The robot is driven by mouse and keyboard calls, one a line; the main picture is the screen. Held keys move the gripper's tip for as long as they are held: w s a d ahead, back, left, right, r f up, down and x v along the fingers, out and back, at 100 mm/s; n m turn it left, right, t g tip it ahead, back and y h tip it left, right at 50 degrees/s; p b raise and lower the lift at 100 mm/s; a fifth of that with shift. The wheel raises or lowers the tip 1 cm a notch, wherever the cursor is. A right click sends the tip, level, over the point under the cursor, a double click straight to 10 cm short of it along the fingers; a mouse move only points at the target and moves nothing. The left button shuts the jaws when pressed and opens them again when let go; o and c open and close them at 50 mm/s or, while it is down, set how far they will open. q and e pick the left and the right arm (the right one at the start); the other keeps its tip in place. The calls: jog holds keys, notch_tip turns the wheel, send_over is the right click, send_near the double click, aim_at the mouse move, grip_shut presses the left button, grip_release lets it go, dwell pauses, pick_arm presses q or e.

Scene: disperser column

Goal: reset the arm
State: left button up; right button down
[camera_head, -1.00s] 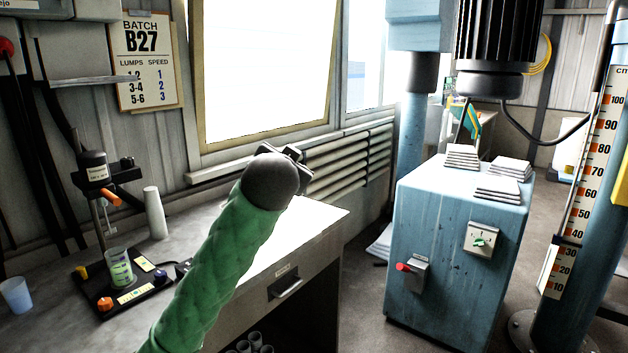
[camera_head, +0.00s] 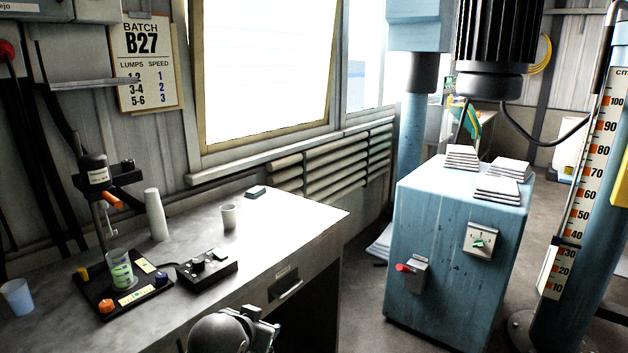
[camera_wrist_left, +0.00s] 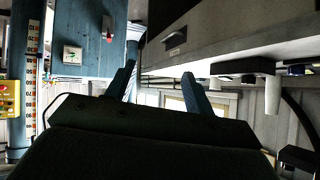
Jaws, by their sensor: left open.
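My left gripper shows in the left wrist view (camera_wrist_left: 160,84), with its two fingers spread apart and nothing between them. In the head view, part of my left wrist and hand shows at the bottom edge, in front of the workbench (camera_head: 330,215); its fingertips cannot be made out there. It is below the level of the bench top and apart from the things on it. The left wrist view is upside down. My right gripper is in neither view.
A blue cabinet (camera_head: 440,250) stands to the right, beside a scaled column (camera_head: 590,190). Floor shows between bench and cabinet.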

pick_arm(q)
jog(key=s+a+f+n+g+p, duration=0.1)
jog(key=s+f+g, duration=0.7)
jog(key=s+f, duration=2.1)
jog(key=s+a+n, duration=0.1)
jog(key=s, duration=0.1)
jog(key=shift+s+a, duration=0.15)
jog(key=shift+s, duration=0.2)
